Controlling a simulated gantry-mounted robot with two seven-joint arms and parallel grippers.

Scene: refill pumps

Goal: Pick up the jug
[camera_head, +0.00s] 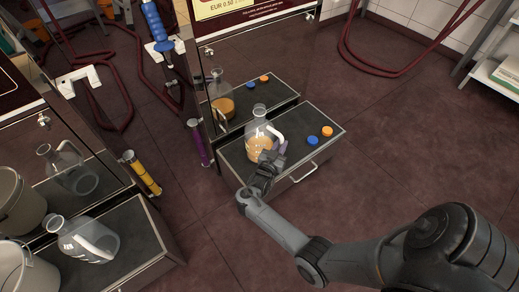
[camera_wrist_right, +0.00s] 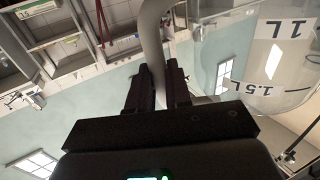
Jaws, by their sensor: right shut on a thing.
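A clear jug (camera_head: 257,133) with amber liquid in its lower part stands upright on the dark top of the pulled-out drawer (camera_head: 330,158). My right gripper (camera_head: 272,153) is at the handle side of this jug, its fingers shut on the handle. In the right wrist view the pale handle (camera_wrist_right: 154,40) passes between the fingers (camera_wrist_right: 160,85), and the clear wall with 1L and 1.5L marks (camera_wrist_right: 275,65) is to the right. A second jug (camera_head: 85,240), clear and seemingly empty, is on the left drawer. My left gripper is not in view.
A blue cap (camera_head: 312,140) and an orange cap (camera_head: 327,131) lie on the drawer top, right of the jug. The glossy cabinet front behind mirrors them. A yellow tube (camera_head: 143,174) and a purple tube (camera_head: 199,142) stand by the cabinets. A bucket (camera_head: 20,272) is at lower left.

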